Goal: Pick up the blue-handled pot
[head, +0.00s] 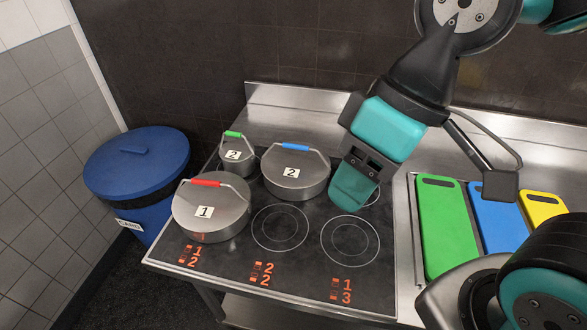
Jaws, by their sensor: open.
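The blue-handled pot (296,178) is a steel pot with a lid, a blue grip on its arched handle and a label "2". It stands upright on the back part of the black cooktop (291,263), in the middle of the head view. My gripper (353,188) is right of the pot, pointing down above the right side of the cooktop. It is open and apart from the pot. Its fingers overlap in this view, so the gap between them is hidden.
A red-handled pot (211,214) stands front left and a small green-handled pot (238,155) back left, close to the blue-handled one. Green (447,228), blue (497,222) and yellow (543,206) boards lie at right. A blue bin (137,164) stands left. The front burners at middle and right are clear.

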